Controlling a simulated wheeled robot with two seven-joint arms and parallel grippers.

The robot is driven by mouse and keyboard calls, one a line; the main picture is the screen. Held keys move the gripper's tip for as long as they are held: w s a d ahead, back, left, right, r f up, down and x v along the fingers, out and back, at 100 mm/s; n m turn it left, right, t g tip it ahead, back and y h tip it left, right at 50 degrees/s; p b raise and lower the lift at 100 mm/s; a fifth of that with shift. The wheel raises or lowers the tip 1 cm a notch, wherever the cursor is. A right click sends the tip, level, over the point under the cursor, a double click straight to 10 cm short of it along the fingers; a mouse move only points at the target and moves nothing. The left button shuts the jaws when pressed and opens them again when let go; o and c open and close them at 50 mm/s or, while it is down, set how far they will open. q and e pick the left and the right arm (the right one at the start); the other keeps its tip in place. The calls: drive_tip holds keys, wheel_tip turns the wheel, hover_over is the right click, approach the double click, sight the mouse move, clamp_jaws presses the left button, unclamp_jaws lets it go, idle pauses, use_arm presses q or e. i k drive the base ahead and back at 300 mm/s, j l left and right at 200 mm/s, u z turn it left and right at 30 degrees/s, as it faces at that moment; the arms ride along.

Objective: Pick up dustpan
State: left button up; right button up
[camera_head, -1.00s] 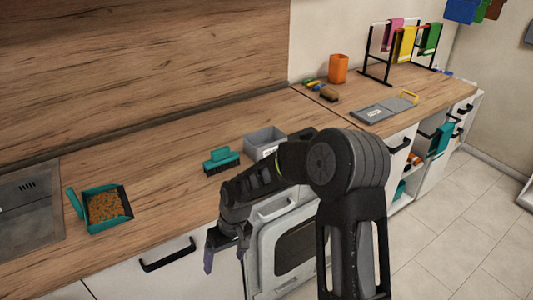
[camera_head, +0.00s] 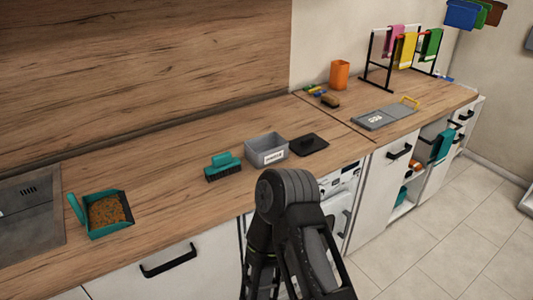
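The teal dustpan (camera_head: 108,231) lies on the wooden counter at the left, beside the sink. It holds a heap of brown crumbs (camera_head: 106,210), and its handle sticks up at its left side. A black arm of mine, apparently the right, stands at the bottom middle, in front of the counter and well to the right of the dustpan. Its gripper is not visible, hidden behind the arm or below the frame. My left gripper is not in view. Nothing touches the dustpan.
A teal brush (camera_head: 222,166) and a grey bin (camera_head: 266,150) stand right of the dustpan, with a black lid (camera_head: 309,145) beyond. The metal sink (camera_head: 30,220) is at far left. A cabinet handle (camera_head: 168,260) juts below the counter. Counter between dustpan and brush is clear.

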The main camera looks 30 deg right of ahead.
sight(105, 212)
drive_tip(key=i+j, duration=0.15)
drive_tip(key=i, duration=0.6)
drive_tip(key=z, duration=1.55)
drive_tip(key=k+u, duration=0.15)
drive_tip(key=u, duration=1.35)
